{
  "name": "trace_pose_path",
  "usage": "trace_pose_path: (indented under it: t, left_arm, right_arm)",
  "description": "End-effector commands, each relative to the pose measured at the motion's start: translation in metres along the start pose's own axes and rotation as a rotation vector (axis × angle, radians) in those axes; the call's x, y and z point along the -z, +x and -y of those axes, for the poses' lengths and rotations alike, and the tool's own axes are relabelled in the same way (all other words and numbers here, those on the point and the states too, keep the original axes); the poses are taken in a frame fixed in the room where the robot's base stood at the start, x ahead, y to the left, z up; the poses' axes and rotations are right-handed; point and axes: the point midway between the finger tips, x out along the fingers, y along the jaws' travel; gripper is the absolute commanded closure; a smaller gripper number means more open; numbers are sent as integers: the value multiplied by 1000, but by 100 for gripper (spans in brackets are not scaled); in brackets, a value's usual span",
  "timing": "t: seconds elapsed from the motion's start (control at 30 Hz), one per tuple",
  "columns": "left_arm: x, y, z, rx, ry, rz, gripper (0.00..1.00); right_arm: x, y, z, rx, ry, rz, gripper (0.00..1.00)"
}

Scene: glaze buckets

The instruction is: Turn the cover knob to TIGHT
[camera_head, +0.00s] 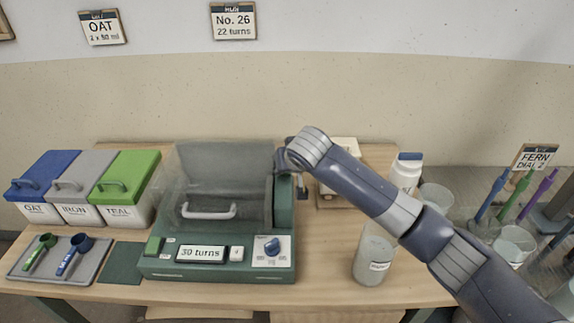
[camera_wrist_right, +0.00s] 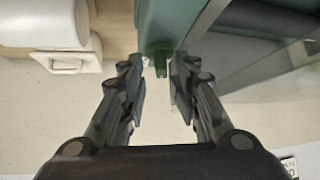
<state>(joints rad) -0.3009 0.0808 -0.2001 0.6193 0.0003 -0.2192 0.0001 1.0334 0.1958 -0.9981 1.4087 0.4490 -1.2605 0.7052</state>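The green machine (camera_head: 165,265) stands on the table with its clear cover (camera_head: 222,170) down and a pale handle across it. A blue knob (camera_head: 272,246) sits on a white panel at its front right; its lettering is too small to read. My right gripper (camera_wrist_right: 158,88) is open in the right wrist view. A green peg (camera_wrist_right: 160,62) on the machine's edge lies ahead of the gap between the fingertips, with no clear contact. In the head view my right arm reaches the machine's back right, where the gripper is mostly hidden. My left gripper is out of view.
Blue, grey and green lidded bins (camera_head: 130,175) stand left, behind a tray (camera_head: 90,268) with two scoops. A labelled jar (camera_head: 375,255) and a white bottle (camera_head: 406,172) stand right, near my arm. The machine's display (camera_head: 201,253) reads 30 turns.

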Motion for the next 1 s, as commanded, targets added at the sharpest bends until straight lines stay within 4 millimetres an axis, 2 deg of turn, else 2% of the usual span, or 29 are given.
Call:
trace_pose_path:
  t: [0.4, 0.6, 0.9, 0.97, 1.0]
  left_arm:
    - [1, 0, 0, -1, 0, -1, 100]
    - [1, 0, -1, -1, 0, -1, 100]
    - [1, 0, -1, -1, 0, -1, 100]
    - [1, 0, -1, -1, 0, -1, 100]
    - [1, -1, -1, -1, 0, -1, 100]
  right_arm:
    - [0, -52, -2, 0, 2, 0, 68]
    - [-1, -63, -3, -2, 4, 1, 68]
    - [-1, -64, -4, -3, 4, 1, 68]
    - [-1, -64, -4, -2, 3, 2, 55]
    - [-2, -64, -4, -1, -1, 5, 52]
